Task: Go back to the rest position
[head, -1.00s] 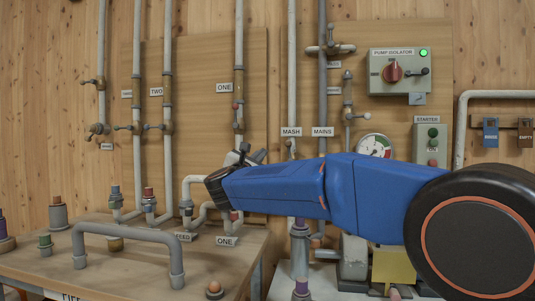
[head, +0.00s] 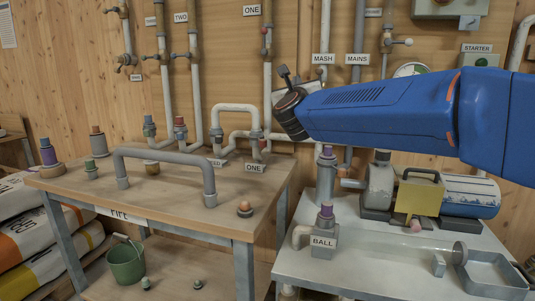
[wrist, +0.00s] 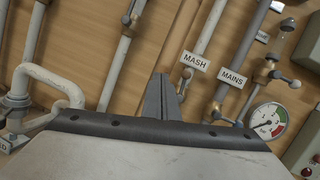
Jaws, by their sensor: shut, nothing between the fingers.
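My gripper (head: 285,76) is at the end of my blue arm, raised in front of the plywood pipe board in the head view. In the wrist view its fingers (wrist: 162,98) stand together with nothing between them. It is shut and empty. Behind it are the pipes labelled MASH (wrist: 195,61) and MAINS (wrist: 233,78). The gripper looks apart from the pipes, though the exact gap is hard to judge. My arm covers part of the pipework and the area below the gauge.
A wooden table (head: 160,203) holds a grey pipe bridge (head: 165,157) and several capped fittings. A grey metal bench (head: 370,268) carries a pump (head: 470,195) and a BALL fitting (head: 325,238). A green bucket (head: 126,264) and feed sacks (head: 30,235) are low at left. A gauge (wrist: 267,121) is at right.

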